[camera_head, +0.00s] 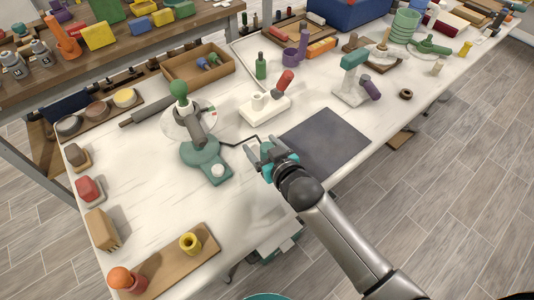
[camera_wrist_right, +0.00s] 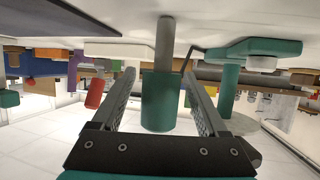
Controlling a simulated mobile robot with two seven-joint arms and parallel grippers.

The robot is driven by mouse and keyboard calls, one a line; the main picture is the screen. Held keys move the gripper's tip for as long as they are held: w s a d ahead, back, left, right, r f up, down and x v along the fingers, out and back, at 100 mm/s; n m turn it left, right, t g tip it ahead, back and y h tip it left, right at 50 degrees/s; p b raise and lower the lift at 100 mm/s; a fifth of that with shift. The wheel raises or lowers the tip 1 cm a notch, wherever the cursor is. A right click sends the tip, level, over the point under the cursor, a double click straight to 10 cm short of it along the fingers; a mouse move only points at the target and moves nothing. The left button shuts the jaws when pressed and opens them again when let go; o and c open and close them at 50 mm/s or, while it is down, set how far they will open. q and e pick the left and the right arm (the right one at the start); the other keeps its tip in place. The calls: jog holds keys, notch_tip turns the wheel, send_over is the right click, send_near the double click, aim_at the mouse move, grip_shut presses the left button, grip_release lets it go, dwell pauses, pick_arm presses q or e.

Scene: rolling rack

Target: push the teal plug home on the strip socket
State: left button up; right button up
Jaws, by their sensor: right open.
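My right gripper (camera_head: 266,158) is low over the near edge of the white bench, just left of the dark mat. It also shows in the right wrist view (camera_wrist_right: 160,104), where its two fingers are spread. The teal plug (camera_wrist_right: 160,102), a teal cylinder with a grey shaft, stands between those fingers, with a gap visible on each side. The wrist picture looks upside down, and the shaft runs up toward the bench surface. I cannot clearly make out the strip socket or how deep the shaft sits. My left gripper is not in view.
The dark mat (camera_head: 325,142) is bare. A thin black bent rod (camera_wrist_right: 188,58) is close to the plug.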

jog(key=shift+c, duration=0.2)
grip_shut()
dwell(0.3)
jog(key=shift+r, duration=0.15)
